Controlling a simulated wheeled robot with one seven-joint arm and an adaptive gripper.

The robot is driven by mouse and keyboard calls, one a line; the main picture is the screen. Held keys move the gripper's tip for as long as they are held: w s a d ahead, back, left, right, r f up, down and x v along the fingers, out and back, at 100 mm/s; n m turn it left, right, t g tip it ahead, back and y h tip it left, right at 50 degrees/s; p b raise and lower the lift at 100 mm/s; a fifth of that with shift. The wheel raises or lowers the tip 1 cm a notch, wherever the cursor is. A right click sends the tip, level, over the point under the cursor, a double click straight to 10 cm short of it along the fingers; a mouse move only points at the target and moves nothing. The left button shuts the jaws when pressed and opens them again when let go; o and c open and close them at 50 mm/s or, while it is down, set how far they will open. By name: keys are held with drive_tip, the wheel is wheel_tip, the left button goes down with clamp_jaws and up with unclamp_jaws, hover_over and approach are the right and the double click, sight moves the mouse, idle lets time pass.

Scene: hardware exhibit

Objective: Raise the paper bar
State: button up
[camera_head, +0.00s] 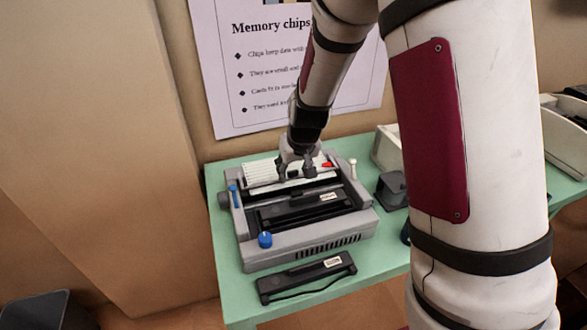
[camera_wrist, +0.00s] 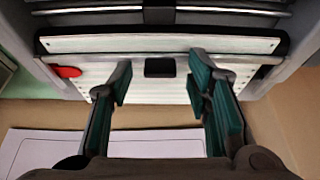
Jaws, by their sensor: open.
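The grey printer-like machine (camera_head: 305,240) stands on the green table. A long pale bar (camera_wrist: 100,45), which looks like the paper bar, spans its back part in the wrist view, with dark end pieces. A small black tab (camera_wrist: 160,67) sits at the middle of the bar's edge. My gripper (camera_head: 297,174) is over the back of the machine. In the wrist view my gripper (camera_wrist: 160,82) is open, with one teal-padded finger to each side of the tab and space between. I cannot tell whether either finger touches the bar. My gripper hides part of the bar in the head view.
A red piece (camera_wrist: 66,72) sits beside the bar. A black cartridge (camera_head: 305,277) lies on the table in front. A poster (camera_head: 232,75) hangs on the wall behind.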

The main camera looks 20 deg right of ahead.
clamp_jaws()
